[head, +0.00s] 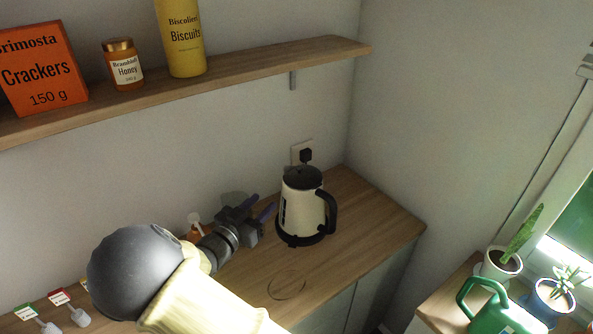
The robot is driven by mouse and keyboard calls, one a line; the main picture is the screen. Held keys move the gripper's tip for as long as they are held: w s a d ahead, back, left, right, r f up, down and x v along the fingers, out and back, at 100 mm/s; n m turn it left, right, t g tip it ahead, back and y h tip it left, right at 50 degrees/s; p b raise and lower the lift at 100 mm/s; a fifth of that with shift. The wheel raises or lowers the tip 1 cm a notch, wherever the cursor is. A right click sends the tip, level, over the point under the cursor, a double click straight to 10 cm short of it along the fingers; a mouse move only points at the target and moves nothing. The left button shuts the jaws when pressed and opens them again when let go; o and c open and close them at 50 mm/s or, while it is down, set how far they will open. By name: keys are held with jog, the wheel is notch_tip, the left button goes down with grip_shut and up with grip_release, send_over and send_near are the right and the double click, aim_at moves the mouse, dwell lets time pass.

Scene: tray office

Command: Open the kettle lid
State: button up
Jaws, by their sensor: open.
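The kettle (302,212) is cream with a black handle on its right side. It stands upright on a black base near the back right corner of the wooden counter. Its dark lid (303,176) looks shut on top. My gripper (264,205) is open and empty, just left of the kettle at about the height of its upper body. Its fingers point toward the kettle; whether a fingertip touches it I cannot tell. My arm hides part of the counter to the left.
A shelf (240,78) above holds crackers (42,72), honey (123,66) and biscuits (181,40). A wall plug (305,155) sits behind the kettle. A small orange-brown item (194,231) is partly hidden behind my wrist. The counter (375,225) right of the kettle is clear.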

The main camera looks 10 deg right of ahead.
aim_at(298, 169)
jog(key=p+x, duration=0.4)
jog(key=x, duration=1.3)
jog(key=shift+w+d, duration=0.15)
jog(key=shift+d, duration=0.05)
jog(key=shift+c, duration=0.4)
grip_shut()
